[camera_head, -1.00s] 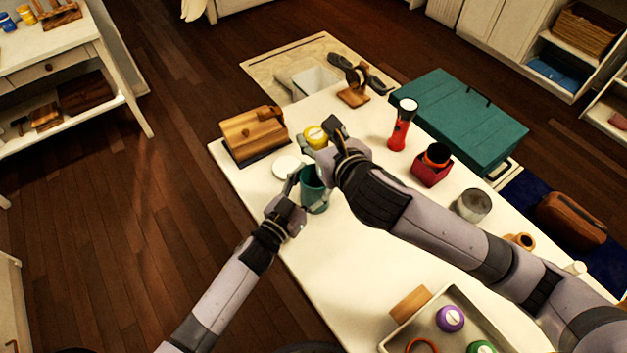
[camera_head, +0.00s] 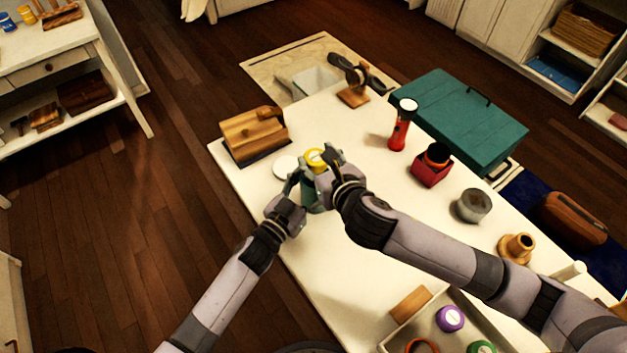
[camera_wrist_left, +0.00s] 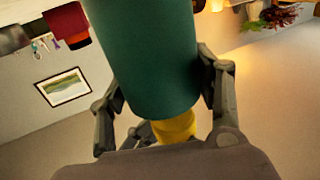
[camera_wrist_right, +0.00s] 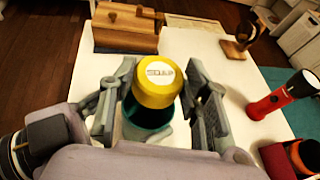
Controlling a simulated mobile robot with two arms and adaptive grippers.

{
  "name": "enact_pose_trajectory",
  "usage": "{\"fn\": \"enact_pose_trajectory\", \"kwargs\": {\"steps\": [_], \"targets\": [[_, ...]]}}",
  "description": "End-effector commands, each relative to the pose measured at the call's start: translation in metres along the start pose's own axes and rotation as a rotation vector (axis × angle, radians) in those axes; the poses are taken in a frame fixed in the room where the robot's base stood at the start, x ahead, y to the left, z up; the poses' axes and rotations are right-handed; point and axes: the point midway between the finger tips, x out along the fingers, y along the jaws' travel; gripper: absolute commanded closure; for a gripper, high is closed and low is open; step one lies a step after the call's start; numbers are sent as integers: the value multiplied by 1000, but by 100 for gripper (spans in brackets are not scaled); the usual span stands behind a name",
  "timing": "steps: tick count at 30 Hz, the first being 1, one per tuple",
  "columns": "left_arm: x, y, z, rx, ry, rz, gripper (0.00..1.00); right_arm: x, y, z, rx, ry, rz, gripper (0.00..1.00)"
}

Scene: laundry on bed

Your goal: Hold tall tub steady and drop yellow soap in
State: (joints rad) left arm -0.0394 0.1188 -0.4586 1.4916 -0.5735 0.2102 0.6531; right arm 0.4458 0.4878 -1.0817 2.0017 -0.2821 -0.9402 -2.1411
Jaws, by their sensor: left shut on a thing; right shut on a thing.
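A tall teal tub (camera_head: 314,201) stands near the left edge of the white table. My left gripper (camera_head: 297,188) is shut on its side. The tub fills the middle of the left wrist view (camera_wrist_left: 150,60), between the fingers. My right gripper (camera_head: 326,162) is shut on the yellow soap (camera_head: 314,158), directly over the tub's mouth. In the right wrist view the round soap (camera_wrist_right: 157,82), marked "SOAP", is between the fingers, with the tub (camera_wrist_right: 145,118) under it. Whether the soap touches the rim is unclear.
A white disc (camera_head: 286,166) lies beside the tub. A wooden box (camera_head: 254,135) stands behind it. A red flashlight (camera_head: 398,132), a red box (camera_head: 432,170) and a grey tin (camera_head: 473,206) stand to the right. A tray (camera_head: 452,300) is at the near end.

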Motion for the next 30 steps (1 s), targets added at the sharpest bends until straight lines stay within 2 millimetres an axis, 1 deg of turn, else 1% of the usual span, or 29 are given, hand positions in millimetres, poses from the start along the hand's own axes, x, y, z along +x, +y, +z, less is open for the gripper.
{"fn": "enact_pose_trajectory", "kwargs": {"steps": [3, 6, 14, 15, 25, 30], "targets": [[0, 0, 0, 0, 0, 0, 69, 3, 0, -8, 1, 2, 1, 85], [0, 0, 0, 0, 0, 0, 69, 4, 1, -11, 0, 1, 1, 85], [0, 0, 0, 0, 0, 0, 69, 4, 1, -11, 0, 0, 2, 85], [0, 0, 0, 0, 0, 0, 69, 4, 1, -11, 0, 0, 2, 56], [0, 0, 0, 0, 0, 0, 69, 4, 0, -11, 0, 0, 2, 34], [0, 0, 0, 0, 0, 0, 69, 4, 0, -11, 0, 0, 1, 33]]}}
